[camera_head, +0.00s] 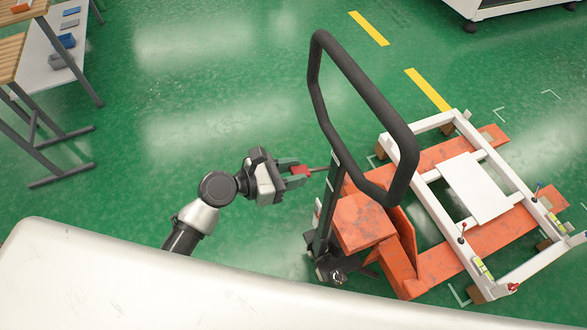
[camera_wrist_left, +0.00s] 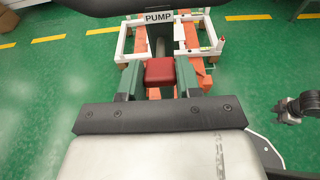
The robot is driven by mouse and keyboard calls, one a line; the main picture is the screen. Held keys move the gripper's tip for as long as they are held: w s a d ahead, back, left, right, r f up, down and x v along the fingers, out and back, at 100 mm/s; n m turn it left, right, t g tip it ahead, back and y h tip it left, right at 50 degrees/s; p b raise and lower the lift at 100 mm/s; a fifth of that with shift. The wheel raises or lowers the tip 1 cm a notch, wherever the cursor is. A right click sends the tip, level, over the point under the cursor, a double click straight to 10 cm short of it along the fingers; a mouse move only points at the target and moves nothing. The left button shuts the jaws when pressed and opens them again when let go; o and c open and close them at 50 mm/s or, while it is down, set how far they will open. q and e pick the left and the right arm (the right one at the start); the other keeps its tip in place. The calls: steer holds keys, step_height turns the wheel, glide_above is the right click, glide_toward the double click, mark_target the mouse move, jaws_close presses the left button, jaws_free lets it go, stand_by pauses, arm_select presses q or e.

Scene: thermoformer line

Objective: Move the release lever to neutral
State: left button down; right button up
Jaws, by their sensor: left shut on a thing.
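The release lever is a thin dark rod with a red end (camera_head: 300,170), on the upright of an orange pallet jack (camera_head: 365,222). My left gripper (camera_head: 297,174) is shut on this red end, to the left of the jack's handle. In the left wrist view the red end (camera_wrist_left: 160,72) sits between the two green-grey fingers. A "PUMP" label (camera_wrist_left: 158,17) shows beyond it. The jack's black loop handle (camera_head: 365,85) rises above the lever. What looks like my right gripper (camera_wrist_left: 298,107) shows small at the right edge of the left wrist view; its jaws are unclear.
A white frame (camera_head: 425,190) rests over the jack's orange forks. Green floor (camera_head: 200,110) between bench and jack is clear.

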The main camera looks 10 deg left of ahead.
arm_select(q)
steer(key=shift+s+a+f, duration=0.1)
steer(key=shift+f, duration=0.35)
steer(key=shift+s+a+f, duration=0.1)
steer(key=shift+f, duration=0.35)
steer(key=shift+f+b, duration=0.1)
steer(key=shift+b, duration=0.2)
steer(key=shift+f+b, duration=0.4)
steer(key=shift+f, duration=0.15)
steer(key=c, duration=1.2)
jaws_free()
steer(key=shift+f, duration=0.2)
steer(key=o, duration=0.5)
steer(key=shift+r, duration=0.25)
